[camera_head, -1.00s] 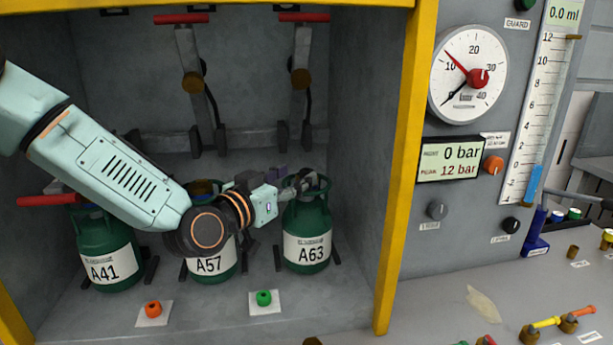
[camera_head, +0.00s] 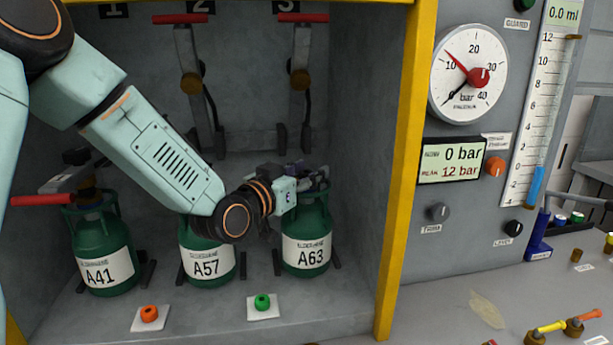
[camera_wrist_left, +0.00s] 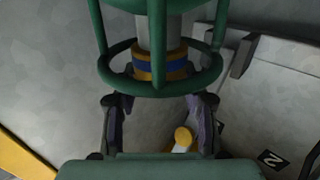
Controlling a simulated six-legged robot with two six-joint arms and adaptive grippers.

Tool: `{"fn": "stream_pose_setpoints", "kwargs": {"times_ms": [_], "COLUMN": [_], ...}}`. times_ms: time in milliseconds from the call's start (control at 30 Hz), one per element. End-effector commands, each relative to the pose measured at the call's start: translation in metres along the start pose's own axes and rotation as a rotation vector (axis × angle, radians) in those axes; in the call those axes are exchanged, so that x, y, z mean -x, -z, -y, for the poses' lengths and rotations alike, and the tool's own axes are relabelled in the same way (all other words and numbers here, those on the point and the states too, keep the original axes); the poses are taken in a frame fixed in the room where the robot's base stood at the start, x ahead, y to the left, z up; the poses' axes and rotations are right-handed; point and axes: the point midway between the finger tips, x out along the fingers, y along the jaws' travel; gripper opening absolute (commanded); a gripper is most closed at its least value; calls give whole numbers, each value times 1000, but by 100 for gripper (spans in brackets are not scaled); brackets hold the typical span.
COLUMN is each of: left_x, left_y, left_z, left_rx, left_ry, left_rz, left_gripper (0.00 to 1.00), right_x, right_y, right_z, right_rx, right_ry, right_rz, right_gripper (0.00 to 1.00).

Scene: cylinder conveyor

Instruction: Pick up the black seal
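I cannot make out a black seal in either view. My left gripper (camera_head: 314,176) is at the top of the green cylinder A63 (camera_head: 306,232) in the head view, and the arm crosses in front of cylinder A57 (camera_head: 207,262). In the left wrist view, the two dark fingers of the left gripper (camera_wrist_left: 159,108) stand apart beside the green collar ring (camera_wrist_left: 118,84), with no object seen between their tips. A brass neck with a blue band (camera_wrist_left: 160,65) shows inside the ring. My right gripper is not in view.
Cylinder A41 (camera_head: 104,262) stands at left under a red-handled lever (camera_head: 42,200). A yellow post (camera_head: 401,170) borders the bay at right. Clamps with red handles (camera_head: 302,18) hang above.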

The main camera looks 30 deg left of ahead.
Motion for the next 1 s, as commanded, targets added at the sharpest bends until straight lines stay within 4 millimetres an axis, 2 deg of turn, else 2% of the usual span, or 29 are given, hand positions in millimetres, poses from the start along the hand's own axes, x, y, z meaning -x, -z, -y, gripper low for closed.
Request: {"fn": "stream_pose_setpoints", "kwargs": {"times_ms": [33,333,600,733,1000], "left_x": [0,0,0,0,0], "left_y": [0,0,3,20,74], "left_z": [0,0,0,0,0], "left_rx": [0,0,0,0,-1], "left_ry": [0,0,0,0,0], "left_rz": [0,0,-1,-3,-5], "left_gripper": [38,13,13,13,13], "right_x": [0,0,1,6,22], "right_y": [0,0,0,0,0], "right_z": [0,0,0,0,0], "right_rx": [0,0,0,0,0], "right_ry": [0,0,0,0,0], "right_rz": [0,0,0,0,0], "right_gripper": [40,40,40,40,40]}}
